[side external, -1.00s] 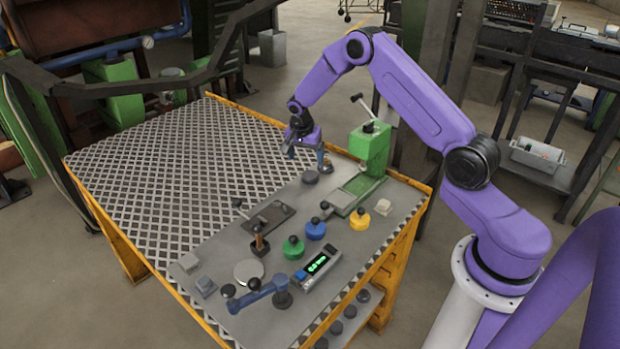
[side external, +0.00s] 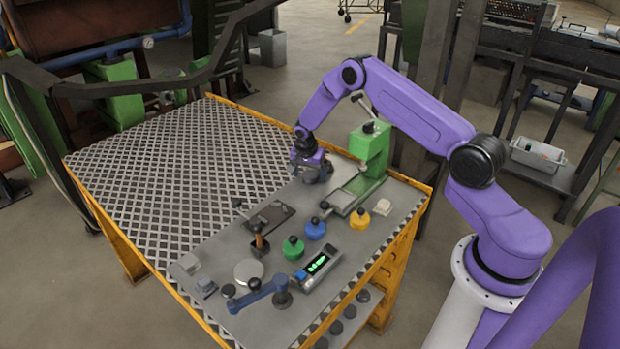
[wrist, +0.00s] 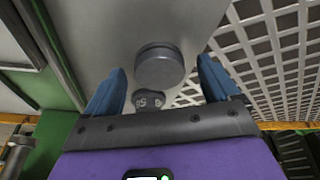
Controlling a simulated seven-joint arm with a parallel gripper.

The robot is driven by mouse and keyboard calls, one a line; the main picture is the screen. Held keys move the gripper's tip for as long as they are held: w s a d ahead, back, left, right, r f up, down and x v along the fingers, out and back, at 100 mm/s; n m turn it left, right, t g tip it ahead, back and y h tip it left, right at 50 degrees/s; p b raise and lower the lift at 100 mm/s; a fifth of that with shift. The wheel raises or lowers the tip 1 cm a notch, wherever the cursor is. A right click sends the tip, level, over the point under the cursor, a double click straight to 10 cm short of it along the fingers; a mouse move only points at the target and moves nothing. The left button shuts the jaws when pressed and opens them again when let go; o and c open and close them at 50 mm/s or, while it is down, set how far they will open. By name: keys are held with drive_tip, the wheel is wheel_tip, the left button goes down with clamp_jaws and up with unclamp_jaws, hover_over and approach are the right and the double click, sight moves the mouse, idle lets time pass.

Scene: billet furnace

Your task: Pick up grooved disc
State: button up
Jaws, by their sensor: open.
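The grooved disc (wrist: 160,66) is a dark grey round piece with a groove around its side. In the wrist view it sits on the grey plate, between and slightly beyond my fingertips, with a gap on both sides. My gripper (wrist: 161,69) is open, its two blue fingers spread and empty. In the side view my gripper (side external: 311,174) is low over the far part of the plate, beside the green press, and mostly hides the disc.
A dark numbered piece (wrist: 148,101) shows between my fingers near the palm. The green press (side external: 369,152) stands close on the right. Yellow (side external: 359,219), blue (side external: 315,229) and green (side external: 293,248) knobbed pieces stand nearer the front. The patterned tabletop (side external: 170,170) at left is clear.

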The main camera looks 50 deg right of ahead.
drive_tip(key=c, duration=1.2)
drive_tip(key=shift+r, duration=0.1)
drive_tip(key=c, duration=0.3)
